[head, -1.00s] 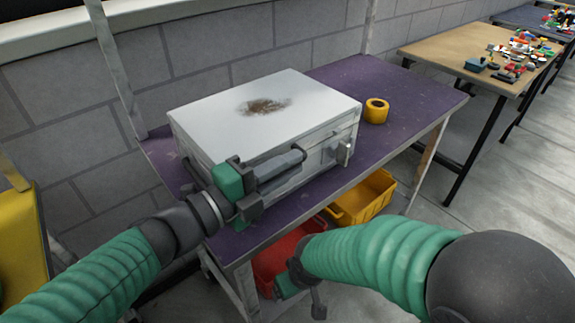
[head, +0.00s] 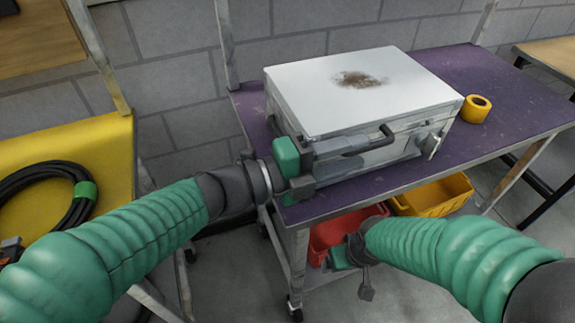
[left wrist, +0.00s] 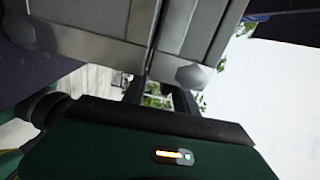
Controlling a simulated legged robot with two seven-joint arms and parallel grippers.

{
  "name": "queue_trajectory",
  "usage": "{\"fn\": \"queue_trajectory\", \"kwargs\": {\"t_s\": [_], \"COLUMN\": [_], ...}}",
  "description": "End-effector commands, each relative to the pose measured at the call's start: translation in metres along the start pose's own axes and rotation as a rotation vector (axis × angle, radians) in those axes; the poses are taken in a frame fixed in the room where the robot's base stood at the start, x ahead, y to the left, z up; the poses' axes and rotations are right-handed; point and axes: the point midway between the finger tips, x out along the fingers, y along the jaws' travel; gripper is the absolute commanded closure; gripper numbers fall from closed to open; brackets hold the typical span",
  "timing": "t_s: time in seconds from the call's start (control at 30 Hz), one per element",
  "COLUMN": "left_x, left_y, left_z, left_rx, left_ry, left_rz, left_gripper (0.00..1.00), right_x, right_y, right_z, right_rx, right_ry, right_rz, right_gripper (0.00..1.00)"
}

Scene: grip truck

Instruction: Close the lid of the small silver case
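The small silver case (head: 335,105) stands on the purple table, its lid (head: 420,85) lying down flat with a brown stain on top. The front has a dark handle (head: 385,131) and a latch (head: 431,146) near the right corner. My left gripper (head: 345,150) is at the front face near the left corner, below the lid's edge. In the left wrist view its two dark fingers (left wrist: 160,95) show a gap, beside the metal case edge (left wrist: 110,55). Whether they touch the case is unclear. My right gripper (head: 358,270) hangs low in front of the table, its fingers unclear.
The purple table (head: 500,75) has free room right of the case, around a yellow tape roll (head: 476,108). A red bin (head: 335,232) and a yellow bin (head: 435,195) are underneath. A yellow surface (head: 110,140) with a coiled black cable (head: 45,180) is at left.

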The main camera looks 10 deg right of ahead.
Motion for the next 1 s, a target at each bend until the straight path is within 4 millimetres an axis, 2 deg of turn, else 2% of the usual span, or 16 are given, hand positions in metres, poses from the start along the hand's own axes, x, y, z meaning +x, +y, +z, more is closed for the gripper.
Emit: {"fn": "queue_trajectory", "kwargs": {"t_s": [0.03,0.2,0.4,0.6,1.0], "left_x": [-0.016,-0.067,-0.111,-0.126,-0.126], "left_y": [-0.004,-0.002,0.001,0.002,0.002], "left_z": [0.001,0.002,0.002,0.001,0.001], "left_rx": [-0.001,-0.003,-0.004,-0.004,-0.003], "left_ry": [-0.006,-0.008,-0.005,-0.001,-0.001], "left_rz": [0.000,0.002,0.003,0.003,0.003], "left_gripper": [0.66,0.66,0.66,0.66,0.66], "right_x": [-0.006,-0.016,-0.021,-0.022,-0.023], "right_y": [0.000,0.000,0.000,0.000,0.000], "right_z": [-0.002,-0.004,-0.005,-0.005,-0.005], "right_rx": [0.000,0.000,0.000,0.000,0.000], "right_ry": [0.000,0.000,0.000,0.000,0.000], "right_rz": [0.000,0.000,0.000,0.000,0.000], "right_gripper": [0.19,0.19,0.19,0.19,0.19]}}
